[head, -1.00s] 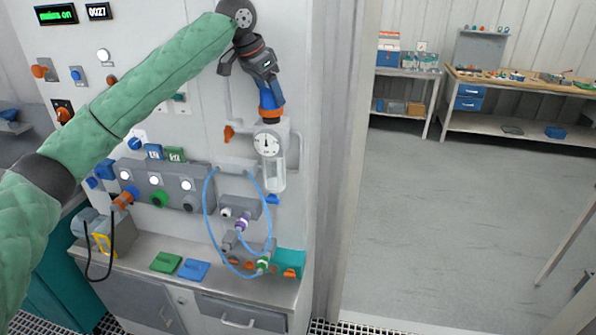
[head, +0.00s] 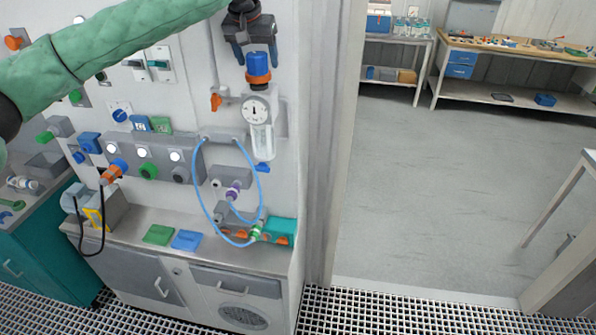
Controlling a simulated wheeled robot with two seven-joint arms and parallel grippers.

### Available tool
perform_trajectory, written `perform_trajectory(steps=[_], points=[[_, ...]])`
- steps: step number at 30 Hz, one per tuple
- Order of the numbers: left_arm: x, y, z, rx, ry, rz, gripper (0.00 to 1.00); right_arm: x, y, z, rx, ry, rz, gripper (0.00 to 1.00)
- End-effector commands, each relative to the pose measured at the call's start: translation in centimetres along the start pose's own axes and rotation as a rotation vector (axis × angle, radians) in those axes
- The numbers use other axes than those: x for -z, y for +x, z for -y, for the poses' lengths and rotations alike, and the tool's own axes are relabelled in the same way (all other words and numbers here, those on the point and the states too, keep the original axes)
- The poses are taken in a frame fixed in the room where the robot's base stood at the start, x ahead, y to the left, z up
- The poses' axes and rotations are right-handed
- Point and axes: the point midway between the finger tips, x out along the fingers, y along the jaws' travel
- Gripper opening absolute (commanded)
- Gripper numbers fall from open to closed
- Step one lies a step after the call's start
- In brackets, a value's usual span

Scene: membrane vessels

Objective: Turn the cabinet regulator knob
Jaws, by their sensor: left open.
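The regulator's blue knob (head: 259,66) with an orange ring below it sits on top of a regulator with a round gauge (head: 256,109) and a clear bowl (head: 262,142), mounted on the cabinet's white panel (head: 225,100). My left gripper (head: 256,56) comes in from the top left, pointing down. Its dark fingers are spread to the left and right of the blue knob. I cannot tell whether they touch it. My right gripper is not in view.
An orange lever (head: 216,102) sticks out left of the gauge. Blue tubing (head: 200,185) loops below the regulator. A grey block (head: 155,156) with lit buttons is at left. The cabinet counter (head: 215,250) holds a green and a blue plate. Open floor lies to the right.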

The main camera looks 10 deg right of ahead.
Motion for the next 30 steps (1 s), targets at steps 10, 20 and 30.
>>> perform_trajectory(steps=[10,20,30], points=[[0.1,-0.1,0.0,0.073,-0.173,-0.002,0.69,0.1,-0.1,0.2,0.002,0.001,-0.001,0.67],[-0.1,-1.8,-0.2,0.091,-0.221,-0.003,0.69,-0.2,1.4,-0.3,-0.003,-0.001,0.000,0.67],[0.0,-6.5,-0.7,0.091,-0.220,-0.003,0.69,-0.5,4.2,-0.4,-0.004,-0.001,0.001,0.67]])
